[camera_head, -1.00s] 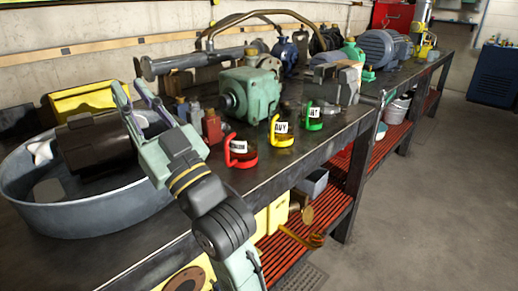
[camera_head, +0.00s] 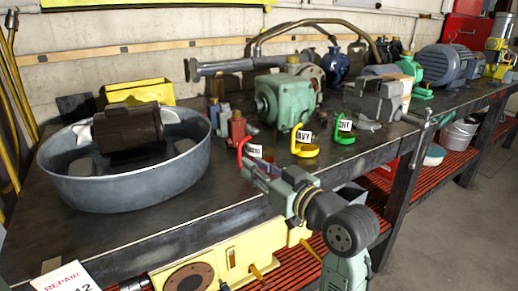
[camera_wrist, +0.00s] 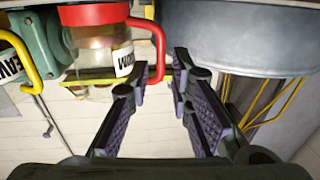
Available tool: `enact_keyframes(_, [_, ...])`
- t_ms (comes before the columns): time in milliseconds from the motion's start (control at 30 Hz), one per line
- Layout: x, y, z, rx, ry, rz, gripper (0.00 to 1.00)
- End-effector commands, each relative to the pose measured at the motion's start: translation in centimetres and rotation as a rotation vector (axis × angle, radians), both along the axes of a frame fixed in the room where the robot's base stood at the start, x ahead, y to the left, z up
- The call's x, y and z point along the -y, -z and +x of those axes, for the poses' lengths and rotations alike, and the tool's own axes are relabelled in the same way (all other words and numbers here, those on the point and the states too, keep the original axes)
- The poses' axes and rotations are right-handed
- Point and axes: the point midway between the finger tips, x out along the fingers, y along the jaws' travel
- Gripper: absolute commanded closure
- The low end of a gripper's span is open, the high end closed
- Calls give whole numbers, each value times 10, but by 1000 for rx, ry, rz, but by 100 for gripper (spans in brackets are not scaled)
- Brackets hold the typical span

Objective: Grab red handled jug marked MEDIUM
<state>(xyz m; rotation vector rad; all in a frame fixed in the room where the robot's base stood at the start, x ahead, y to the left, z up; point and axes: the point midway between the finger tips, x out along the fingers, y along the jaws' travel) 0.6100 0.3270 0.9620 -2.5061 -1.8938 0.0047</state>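The red-handled jug (camera_head: 244,152) stands near the table's front edge, largely hidden by my arm in the head view. In the wrist view, upside down, the clear jug (camera_wrist: 92,62) has a red rim and handle and a white label (camera_wrist: 122,60), only partly readable. My gripper (camera_wrist: 161,78) is open. The red handle shows between its two fingertips in the wrist view; I see no closing contact. In the head view my gripper (camera_head: 256,174) is low, right in front of the jug.
A yellow-handled jug (camera_head: 304,150) and a green-handled jug (camera_head: 345,136) stand to the right. A grey round basin (camera_head: 130,198) with a dark motor (camera_head: 128,132) is at left. A green machine (camera_head: 287,98) stands behind. The tabletop (camera_head: 205,190) between basin and jug is bare.

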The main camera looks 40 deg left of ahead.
Motion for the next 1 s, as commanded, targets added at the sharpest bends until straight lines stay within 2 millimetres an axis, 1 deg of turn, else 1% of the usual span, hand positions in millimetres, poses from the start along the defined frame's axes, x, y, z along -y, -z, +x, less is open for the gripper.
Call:
enact_keyframes(33, [-6,-1,1,-1,-2,0,80])
enact_keyframes(267, [-19,-2,4,-1,-1,0,80])
enact_keyframes(367, [-32,-3,7,-1,-2,-1,80])
enact_keyframes(500, [-54,-3,13,-2,-3,1,80])
enact_keyframes(600, [-61,-2,16,1,1,0,80])
enact_keyframes(800, [-62,-1,16,2,2,0,80])
enact_keyframes(1000, [-62,-1,16,1,2,1,94])
